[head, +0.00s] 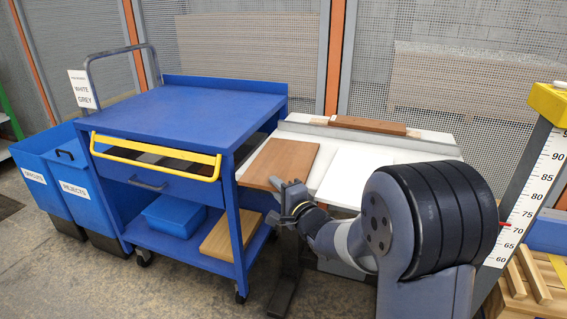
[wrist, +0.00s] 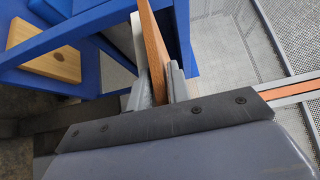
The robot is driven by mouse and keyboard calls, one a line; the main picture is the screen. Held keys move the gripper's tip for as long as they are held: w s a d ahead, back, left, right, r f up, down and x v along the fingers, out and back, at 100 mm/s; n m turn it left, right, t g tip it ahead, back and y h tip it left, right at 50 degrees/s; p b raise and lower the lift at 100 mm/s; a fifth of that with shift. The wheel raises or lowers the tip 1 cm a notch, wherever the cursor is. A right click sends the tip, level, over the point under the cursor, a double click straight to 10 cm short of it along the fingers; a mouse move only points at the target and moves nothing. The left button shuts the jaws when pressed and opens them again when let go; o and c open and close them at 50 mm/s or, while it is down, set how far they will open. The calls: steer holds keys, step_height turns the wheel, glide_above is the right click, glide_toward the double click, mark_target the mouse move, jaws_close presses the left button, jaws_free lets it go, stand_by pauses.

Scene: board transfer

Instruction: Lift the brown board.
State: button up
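The brown board (head: 282,160) lies flat at the left end of the white table (head: 345,188), its near edge sticking out past the tabletop. My gripper (head: 287,192) is at the board's near right edge. In the wrist view the board (wrist: 152,45) shows edge-on and runs between the two fingers of my gripper (wrist: 160,88). Both fingers appear to touch it, one on each face. The white tabletop shows close beside the board there, so I see no clear gap under it. My arm hides part of the table's right side.
A blue cart (head: 180,115) with a yellow handle stands close to the left of the board. A reddish-brown plank (head: 368,125) lies on the table's back ledge. A lighter wooden board (head: 228,234) rests on the cart's lower shelf. A measuring post (head: 525,190) stands right.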

jaws_close()
